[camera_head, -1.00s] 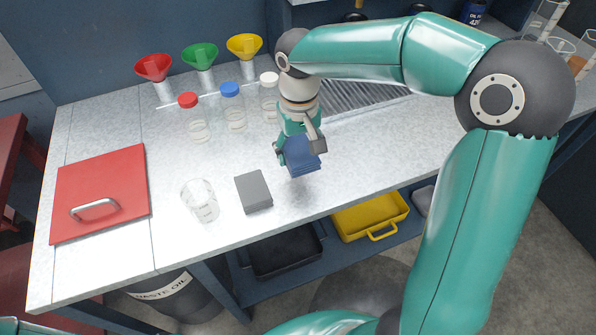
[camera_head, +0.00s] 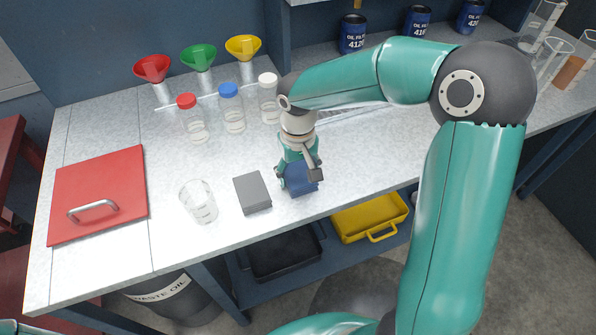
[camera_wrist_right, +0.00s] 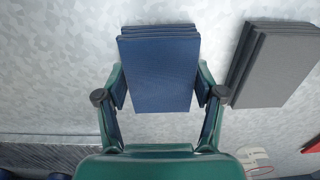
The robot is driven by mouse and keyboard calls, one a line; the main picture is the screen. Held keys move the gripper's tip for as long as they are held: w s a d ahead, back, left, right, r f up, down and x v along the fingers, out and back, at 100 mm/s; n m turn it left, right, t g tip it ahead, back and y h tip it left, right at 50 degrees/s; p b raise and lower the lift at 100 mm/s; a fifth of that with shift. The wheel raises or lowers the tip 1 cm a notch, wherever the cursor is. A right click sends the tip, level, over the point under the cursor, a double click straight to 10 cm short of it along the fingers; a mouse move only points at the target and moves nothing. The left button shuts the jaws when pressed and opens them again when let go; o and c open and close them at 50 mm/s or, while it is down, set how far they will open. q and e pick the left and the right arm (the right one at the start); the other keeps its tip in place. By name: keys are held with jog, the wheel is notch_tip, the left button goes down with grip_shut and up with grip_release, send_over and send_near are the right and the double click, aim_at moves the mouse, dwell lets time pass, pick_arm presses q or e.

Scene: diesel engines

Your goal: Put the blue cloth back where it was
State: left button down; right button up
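The blue cloth (camera_head: 301,185) is a folded stack at the front of the workbench, just right of a grey folded cloth (camera_head: 252,193). My right gripper (camera_head: 299,176) points down over it. In the right wrist view the blue cloth (camera_wrist_right: 160,72) lies between the two fingers (camera_wrist_right: 162,98), which touch or nearly touch its sides. The grey cloth also shows there (camera_wrist_right: 275,65), apart from the blue one. Whether the blue cloth rests on the bench or hangs just above it is hard to tell. My left gripper is out of view.
An empty glass beaker (camera_head: 199,202) stands left of the grey cloth. Bottles with red (camera_head: 192,119), blue (camera_head: 232,108) and white (camera_head: 268,99) caps stand behind. A red lid with a handle (camera_head: 98,194) lies at the left. The bench's front edge is close to the blue cloth.

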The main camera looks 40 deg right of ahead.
aim_at(298, 172)
jog(key=o, duration=0.5)
jog(key=shift+c, duration=0.2)
notch_tip(298, 172, up, 12)
jog(key=p, duration=0.1)
dwell(0.7)
